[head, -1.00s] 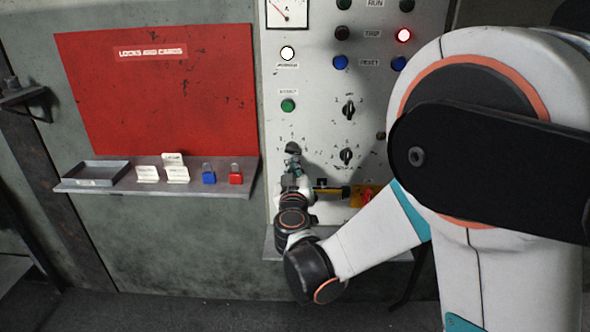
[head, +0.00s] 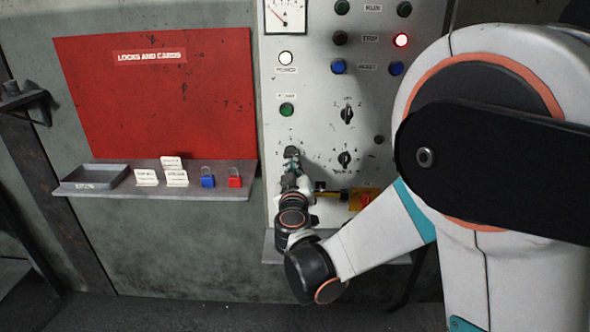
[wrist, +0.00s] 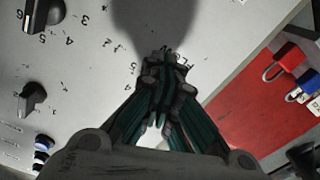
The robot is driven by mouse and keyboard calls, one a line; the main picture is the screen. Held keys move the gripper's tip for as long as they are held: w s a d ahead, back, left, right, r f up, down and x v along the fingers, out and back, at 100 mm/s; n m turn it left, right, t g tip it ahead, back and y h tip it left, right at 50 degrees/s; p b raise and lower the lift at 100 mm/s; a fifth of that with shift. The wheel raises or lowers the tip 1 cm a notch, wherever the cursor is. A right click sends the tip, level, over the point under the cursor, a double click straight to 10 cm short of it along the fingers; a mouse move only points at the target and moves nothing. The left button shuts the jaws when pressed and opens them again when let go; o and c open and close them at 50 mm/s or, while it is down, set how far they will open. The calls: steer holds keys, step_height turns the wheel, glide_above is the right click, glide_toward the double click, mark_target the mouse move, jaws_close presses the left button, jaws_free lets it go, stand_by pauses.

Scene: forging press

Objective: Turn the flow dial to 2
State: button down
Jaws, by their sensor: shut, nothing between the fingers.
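The grey-white control panel (head: 320,90) carries the flow dial (head: 291,152), a small dark knob low on its left side. My gripper (head: 290,167) is right at this dial, just below it in the head view. In the wrist view my gripper (wrist: 164,85) is shut with its fingers together and nothing between them. A partly covered FLOW label and the digits 4 and 5 show beside the fingertips. The dial itself is hidden behind the fingers there, so I cannot tell its setting or whether the fingers touch it.
A second numbered dial (head: 344,159) and a selector knob (head: 347,115) sit to the right. A red-and-yellow switch (head: 361,199) is below them. A shelf (head: 110,191) with a tray, cards and padlocks (head: 208,177) is on the left.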

steer(key=shift+w+r+p, duration=0.2)
steer(key=shift+r+p, duration=0.1)
steer(key=shift+r, duration=0.2)
steer(key=shift+w+a+r, duration=0.3)
steer(key=shift+a+r, duration=0.15)
steer(key=shift+r, duration=0.05)
stand_by(2.7)
steer(key=shift+s+f, duration=0.1)
steer(key=shift+f, duration=0.1)
steer(key=s+f+b, duration=0.1)
steer(key=s+b, duration=0.1)
steer(key=s, duration=0.7)
steer(key=shift+s+d+f, duration=0.15)
steer(key=shift+d+f, duration=0.15)
steer(key=shift+d, duration=0.15)
stand_by(0.4)
